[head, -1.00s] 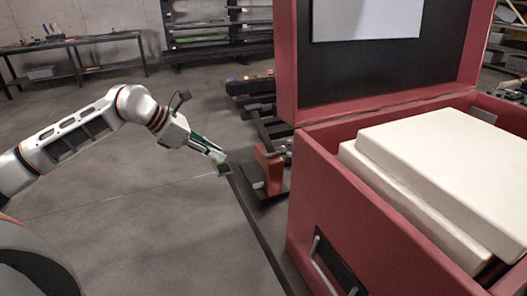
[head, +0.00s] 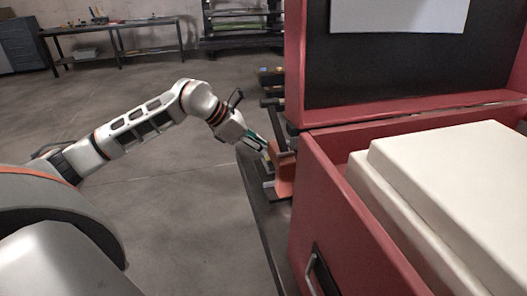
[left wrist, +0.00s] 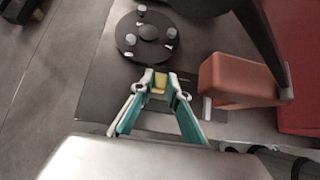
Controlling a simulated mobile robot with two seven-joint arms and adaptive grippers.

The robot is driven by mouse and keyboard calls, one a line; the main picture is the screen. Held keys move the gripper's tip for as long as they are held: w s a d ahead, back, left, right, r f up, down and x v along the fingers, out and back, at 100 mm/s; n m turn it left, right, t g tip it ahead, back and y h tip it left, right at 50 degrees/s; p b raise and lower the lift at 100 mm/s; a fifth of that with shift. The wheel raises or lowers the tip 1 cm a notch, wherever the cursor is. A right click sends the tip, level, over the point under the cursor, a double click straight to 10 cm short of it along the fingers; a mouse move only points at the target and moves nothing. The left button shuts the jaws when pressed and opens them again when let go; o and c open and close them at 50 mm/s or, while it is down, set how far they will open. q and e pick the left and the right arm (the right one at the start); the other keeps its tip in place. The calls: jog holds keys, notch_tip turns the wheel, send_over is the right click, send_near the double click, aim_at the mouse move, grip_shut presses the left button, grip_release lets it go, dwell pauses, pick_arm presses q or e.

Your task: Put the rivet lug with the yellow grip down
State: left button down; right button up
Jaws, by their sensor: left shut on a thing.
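My left gripper (head: 265,153) reaches in beside the red case, next to an orange-red block. In the left wrist view its two teal fingers (left wrist: 160,84) are shut on the yellow grip of the rivet lug (left wrist: 159,86). The rest of the lug is too small or hidden to make out. The held lug is over a dark flat surface, and I cannot tell whether it touches it. My right gripper is not in view.
A round black plate (left wrist: 128,40) with several small light pieces lies just beyond the fingertips. The orange-red block (left wrist: 238,80) stands close to their right. A large red case (head: 345,213) with white slabs (head: 455,165) bounds the right. Open floor lies left.

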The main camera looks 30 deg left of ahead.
pick_arm(q)
jog(key=shift+a+f, duration=0.15)
jog(key=shift+f, duration=0.15)
jog(key=shift+r, duration=0.1)
jog(key=c, duration=2.4)
grip_release()
jog(key=o, duration=0.4)
jog(key=shift+o, duration=0.2)
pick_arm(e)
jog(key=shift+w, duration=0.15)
